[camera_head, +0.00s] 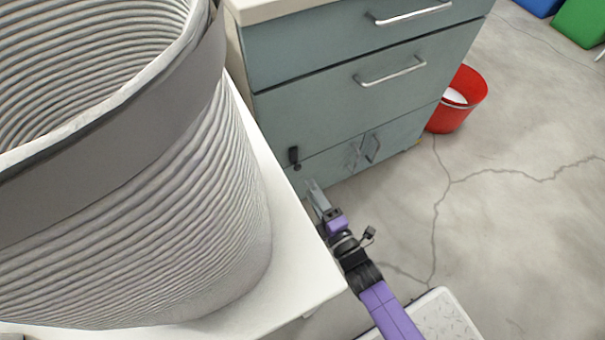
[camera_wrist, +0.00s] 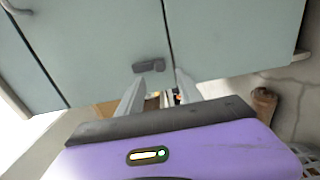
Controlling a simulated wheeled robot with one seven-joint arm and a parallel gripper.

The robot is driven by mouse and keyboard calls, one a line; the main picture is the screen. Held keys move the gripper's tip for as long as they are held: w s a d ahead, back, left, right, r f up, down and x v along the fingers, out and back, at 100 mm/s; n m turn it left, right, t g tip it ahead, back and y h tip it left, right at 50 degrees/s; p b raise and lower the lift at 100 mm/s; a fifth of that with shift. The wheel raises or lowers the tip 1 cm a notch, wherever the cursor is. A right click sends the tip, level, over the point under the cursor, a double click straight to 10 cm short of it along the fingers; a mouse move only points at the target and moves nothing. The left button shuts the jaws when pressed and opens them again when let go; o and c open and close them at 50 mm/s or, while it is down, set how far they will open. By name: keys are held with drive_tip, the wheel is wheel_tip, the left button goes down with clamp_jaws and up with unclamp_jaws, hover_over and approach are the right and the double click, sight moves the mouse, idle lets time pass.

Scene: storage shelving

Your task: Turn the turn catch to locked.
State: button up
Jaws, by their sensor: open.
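The turn catch (camera_head: 294,157) is a small black piece on the front of the grey-green cabinet (camera_head: 330,112), at the lower left below the drawers. Its lever looks roughly upright in the head view. In the wrist view the catch (camera_wrist: 148,66) is dark grey, beside a seam between two panels, and lies crosswise in the picture. My gripper (camera_head: 313,190) is open and empty, just in front of and below the catch in the head view. In the wrist view its two pale fingers (camera_wrist: 160,86) point towards the cabinet front, apart from the catch.
A large ribbed grey basket (camera_head: 130,215) stands on a white table (camera_head: 300,265) close to my arm's left. Drawer handles (camera_head: 390,73) stick out from the cabinet. A red bucket (camera_head: 458,100) stands beyond the cabinet. The cracked floor (camera_head: 510,190) at the right is mostly clear.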

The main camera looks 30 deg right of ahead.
sight(299, 169)
drive_tip(key=shift+w+b, duration=0.8)
drive_tip(key=shift+w, duration=2.4)
clamp_jaws()
